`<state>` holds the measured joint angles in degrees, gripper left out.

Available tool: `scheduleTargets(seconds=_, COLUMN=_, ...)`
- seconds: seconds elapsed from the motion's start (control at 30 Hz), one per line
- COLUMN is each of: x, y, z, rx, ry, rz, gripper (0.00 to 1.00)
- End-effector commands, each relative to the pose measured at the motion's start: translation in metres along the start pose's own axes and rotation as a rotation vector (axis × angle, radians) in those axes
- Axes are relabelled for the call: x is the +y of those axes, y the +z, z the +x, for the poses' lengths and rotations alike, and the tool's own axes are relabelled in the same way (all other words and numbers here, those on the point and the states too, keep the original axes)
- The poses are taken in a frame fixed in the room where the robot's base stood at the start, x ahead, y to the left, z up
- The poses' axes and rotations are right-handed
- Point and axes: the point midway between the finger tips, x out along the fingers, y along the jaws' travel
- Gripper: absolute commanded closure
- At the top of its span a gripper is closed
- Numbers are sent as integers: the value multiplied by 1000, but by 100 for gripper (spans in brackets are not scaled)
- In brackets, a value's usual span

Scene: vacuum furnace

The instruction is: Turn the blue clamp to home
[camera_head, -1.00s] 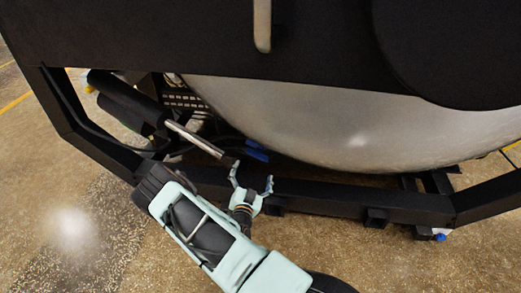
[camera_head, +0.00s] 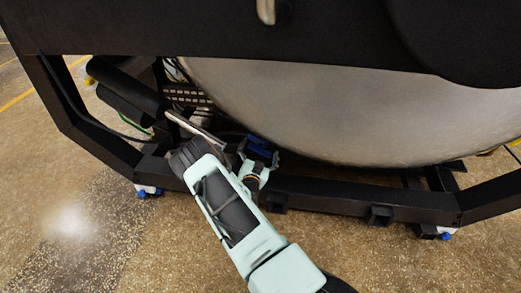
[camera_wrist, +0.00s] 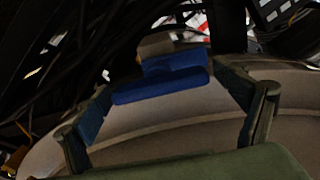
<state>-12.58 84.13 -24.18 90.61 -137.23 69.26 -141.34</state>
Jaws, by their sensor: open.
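The blue clamp (camera_wrist: 165,84) shows in the middle of the wrist view as a blue bar with a blue block behind it. In the head view the blue clamp (camera_head: 259,148) lies beside the tank's lower left, at my fingertips. My gripper (camera_head: 259,157) is open, and in the wrist view its two fingers (camera_wrist: 168,108) stand to the left and right of the clamp. Contact cannot be told.
A large grey tank (camera_head: 350,110) fills the upper right. A black frame beam (camera_head: 330,197) runs in front of it. A metal rod (camera_head: 192,126) and dark cylinders (camera_head: 130,100) lie to the left. Cables crowd the wrist view's upper left. The speckled floor in front is clear.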

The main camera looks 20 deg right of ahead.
Motion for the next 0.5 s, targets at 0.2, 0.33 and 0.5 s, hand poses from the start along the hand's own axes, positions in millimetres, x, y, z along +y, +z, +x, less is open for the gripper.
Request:
scheduleTargets(seconds=0.2, x=0, y=0, z=0, rx=0, ry=0, rz=0, gripper=24)
scheduleTargets(seconds=0.33, x=0, y=0, z=0, rx=0, ry=0, rz=0, gripper=39)
scheduleTargets(seconds=0.5, x=0, y=0, z=0, rx=0, ry=0, rz=0, gripper=52)
